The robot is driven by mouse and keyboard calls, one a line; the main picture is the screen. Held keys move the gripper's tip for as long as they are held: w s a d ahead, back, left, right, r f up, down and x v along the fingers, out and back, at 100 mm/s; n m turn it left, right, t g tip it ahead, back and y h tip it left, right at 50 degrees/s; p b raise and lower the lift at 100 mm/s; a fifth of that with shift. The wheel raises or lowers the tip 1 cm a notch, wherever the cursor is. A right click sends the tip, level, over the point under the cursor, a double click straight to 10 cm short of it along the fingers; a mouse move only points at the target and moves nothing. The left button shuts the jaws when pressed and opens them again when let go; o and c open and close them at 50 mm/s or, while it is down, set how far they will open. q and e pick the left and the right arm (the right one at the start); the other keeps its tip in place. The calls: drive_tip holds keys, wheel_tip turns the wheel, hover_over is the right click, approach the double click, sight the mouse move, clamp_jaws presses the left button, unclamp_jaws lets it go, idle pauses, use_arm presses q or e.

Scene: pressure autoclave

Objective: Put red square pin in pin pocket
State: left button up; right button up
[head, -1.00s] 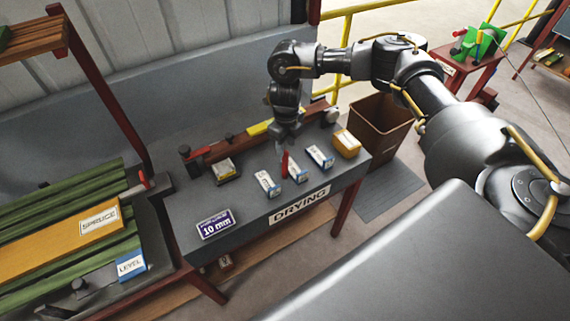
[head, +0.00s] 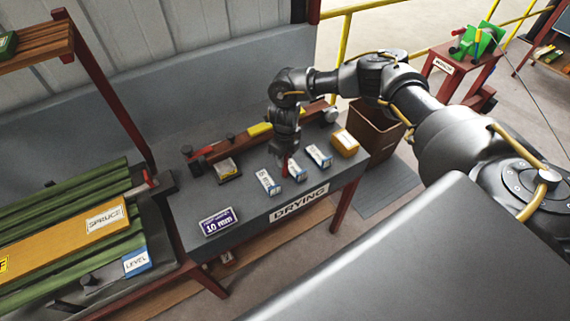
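My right gripper (head: 285,152) points down over the table marked DRYING. The red square pin (head: 285,166) sticks out below its fingers, upright, and the gripper appears shut on it. The pin's lower end is at the left edge of the middle small white-and-blue labelled block (head: 297,171); I cannot tell whether it touches anything. Similar blocks stand to its left (head: 268,182) and right (head: 319,156). Their labels are too small to read, and I cannot make out which is the pin pocket. My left gripper is not in view.
The DRYING table (head: 250,205) also holds a purple 10 mm sign (head: 217,222), a yellow-topped block (head: 227,170) and an orange box (head: 345,143). A red-brown rail (head: 215,154) runs along the back. A brown bin (head: 374,128) stands right of the table.

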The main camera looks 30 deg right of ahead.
clamp_jaws()
drive_tip(key=r+b, duration=0.1)
drive_tip(key=r, duration=0.1)
drive_tip(key=r+b, duration=0.1)
drive_tip(key=shift+s+a+r, duration=0.2)
drive_tip(key=shift+r, duration=0.15)
drive_tip(key=s+a+r+b, duration=0.1)
drive_tip(key=s+a+r, duration=0.2)
drive_tip(key=s, duration=0.3)
drive_tip(key=s+a+r+b, duration=0.2)
drive_tip(key=s+a+r, duration=0.1)
drive_tip(key=s+r, duration=0.2)
drive_tip(key=shift+s+a+r, duration=0.3)
drive_tip(key=shift+s+r, duration=0.1)
drive_tip(key=shift+r, duration=0.25)
